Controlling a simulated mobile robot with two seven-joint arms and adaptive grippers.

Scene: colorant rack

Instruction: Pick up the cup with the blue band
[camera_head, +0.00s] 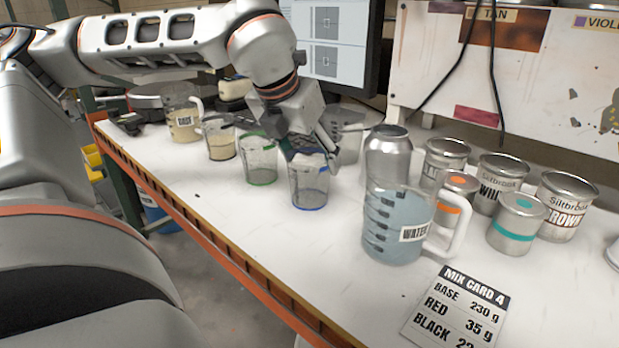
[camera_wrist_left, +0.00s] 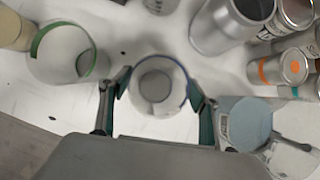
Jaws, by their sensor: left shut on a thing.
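The clear cup with the blue band (camera_head: 309,190) stands upright near the middle of the white table, and its base appears to rest on the top. My left gripper (camera_head: 311,158) reaches down over it from behind and is shut on its upper part. In the left wrist view the cup (camera_wrist_left: 156,88) is seen from above, with a gripper finger on each side of it. The far finger is partly hidden in the head view. My right gripper is not in view.
A green-banded cup (camera_head: 260,160) stands close on the left. The water jug (camera_head: 397,225) and a metal can (camera_head: 388,152) stand on the right, with several paint tins behind. A mix card (camera_head: 458,308) lies at the front right. The table edge is clear in front.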

